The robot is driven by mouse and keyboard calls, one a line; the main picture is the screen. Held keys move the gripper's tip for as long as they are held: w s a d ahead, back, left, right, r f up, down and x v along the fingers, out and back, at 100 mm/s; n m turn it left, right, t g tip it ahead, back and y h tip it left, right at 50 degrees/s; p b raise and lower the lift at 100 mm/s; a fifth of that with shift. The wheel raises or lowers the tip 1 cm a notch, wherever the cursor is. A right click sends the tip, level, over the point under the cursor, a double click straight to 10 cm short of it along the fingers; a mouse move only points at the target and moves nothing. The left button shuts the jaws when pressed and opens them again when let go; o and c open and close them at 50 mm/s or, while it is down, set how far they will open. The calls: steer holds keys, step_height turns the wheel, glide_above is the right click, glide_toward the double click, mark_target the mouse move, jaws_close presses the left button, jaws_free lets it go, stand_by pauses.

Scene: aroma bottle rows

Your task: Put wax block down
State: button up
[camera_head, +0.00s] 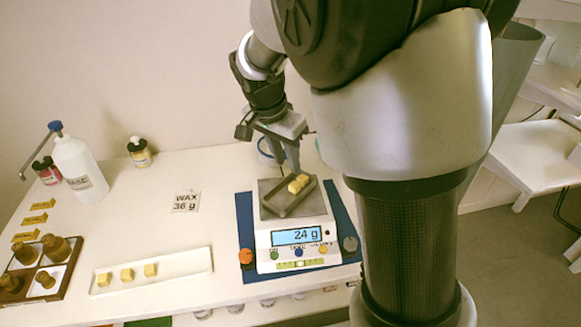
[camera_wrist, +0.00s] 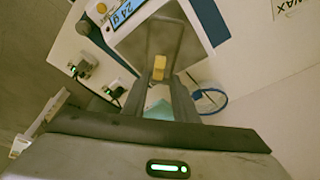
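The scale display (camera_head: 297,237) reads 24 g. My gripper (camera_head: 291,172) points down at the tray, with its fingertips right at the rear block. In the wrist view a wax block (camera_wrist: 159,67) shows between the two fingertips (camera_wrist: 161,79), low over the tray (camera_wrist: 146,42). The fingers stand close on either side of it. Whether they press on it is too small to tell.
A white dish (camera_head: 190,264) with three wax blocks lies left of the scale (camera_head: 262,262). A WAX 36 g card (camera_head: 186,202) lies behind it. A wooden bottle rack (camera_head: 68,272), a white bottle (camera_head: 80,170) and small jars stand at left. The table between is clear.

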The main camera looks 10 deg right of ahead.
steer(key=s+d+r+n+t+y, duration=0.1)
steer(key=s+r+n, duration=0.4)
steer(key=s, duration=0.6)
steer(key=s+d+r+n+t+y, duration=0.1)
steer(key=s+r+n, duration=0.3)
steer(key=s, duration=0.7)
steer(key=shift+s+d+r+n+t+y, duration=0.3)
steer(key=shift+s+r+n+t, duration=0.1)
steer(key=shift+r+t, duration=0.25)
step_height(320, 180, up, 19)
steer(key=p, duration=1.9)
steer(key=shift+f, duration=0.1)
